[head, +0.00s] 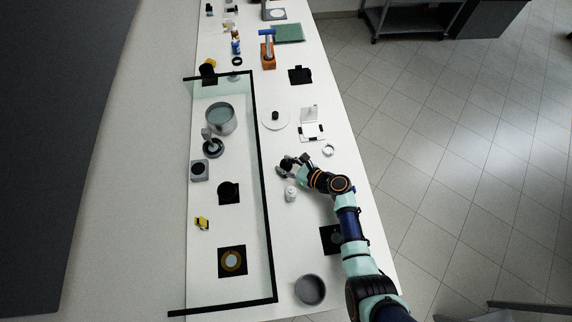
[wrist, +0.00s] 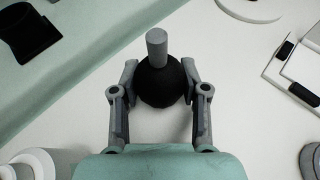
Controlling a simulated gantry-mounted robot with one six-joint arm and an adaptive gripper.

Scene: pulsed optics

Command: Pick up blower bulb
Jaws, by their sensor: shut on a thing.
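The blower bulb is a dark, round bulb with a grey nozzle. In the wrist view the bulb (wrist: 160,84) sits between the two fingers of my gripper (wrist: 160,92), with the nozzle pointing up the picture. My gripper is shut on the bulb, one finger against each side. In the head view my gripper (head: 291,165) is over the white table (head: 300,235), right of the black-edged clear panel, and the small dark bulb (head: 287,163) shows at its fingertips. Whether the bulb touches the table is hard to tell.
A white bottle (head: 291,193) stands just below my gripper in the head view. The clear panel's black edge (head: 263,190) runs along the left.

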